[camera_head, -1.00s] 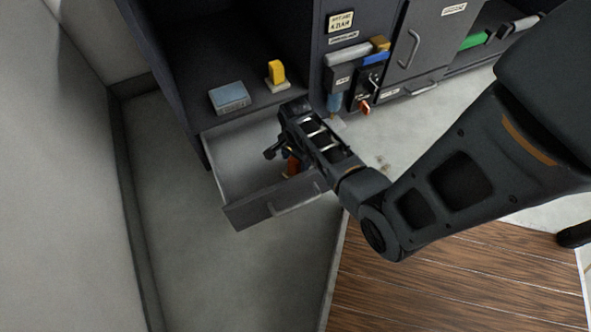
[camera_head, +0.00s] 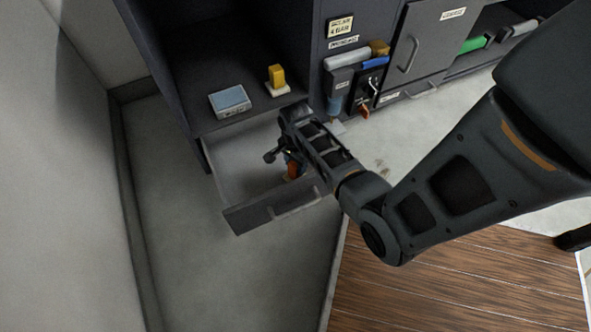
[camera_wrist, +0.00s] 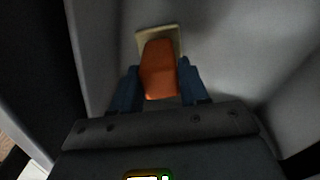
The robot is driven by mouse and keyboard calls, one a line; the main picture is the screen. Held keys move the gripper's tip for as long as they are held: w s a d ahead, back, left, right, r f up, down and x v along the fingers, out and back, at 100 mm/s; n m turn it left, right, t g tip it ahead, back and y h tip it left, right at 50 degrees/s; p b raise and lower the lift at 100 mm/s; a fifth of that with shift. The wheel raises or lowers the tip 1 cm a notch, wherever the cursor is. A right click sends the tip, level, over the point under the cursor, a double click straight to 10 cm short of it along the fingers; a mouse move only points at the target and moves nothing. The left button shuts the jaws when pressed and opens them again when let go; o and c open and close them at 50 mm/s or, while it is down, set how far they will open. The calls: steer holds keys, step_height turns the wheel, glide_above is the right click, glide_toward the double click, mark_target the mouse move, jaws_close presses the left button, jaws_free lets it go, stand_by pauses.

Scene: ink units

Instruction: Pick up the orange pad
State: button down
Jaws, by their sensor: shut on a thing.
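The orange pad (camera_wrist: 158,70) has a pale base plate (camera_wrist: 145,35) at its far end in the wrist view. My gripper (camera_wrist: 160,84) has its two blue fingers on either side of the pad and is shut on it. In the head view the orange pad (camera_head: 293,170) shows only in part, below my gripper (camera_head: 285,158), inside the open drawer (camera_head: 262,207). My gripper and wrist hide the rest of it. I cannot tell whether the base still touches the drawer floor.
The drawer's walls and front surround my gripper. Above it, a shelf bears a blue-grey box (camera_head: 230,100) and a yellow block on a white base (camera_head: 277,78). The floor left of the drawer is clear.

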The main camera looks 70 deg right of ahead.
steer(key=shift+r, duration=0.1)
step_height(320, 180, up, 10)
steer(key=p, duration=0.5)
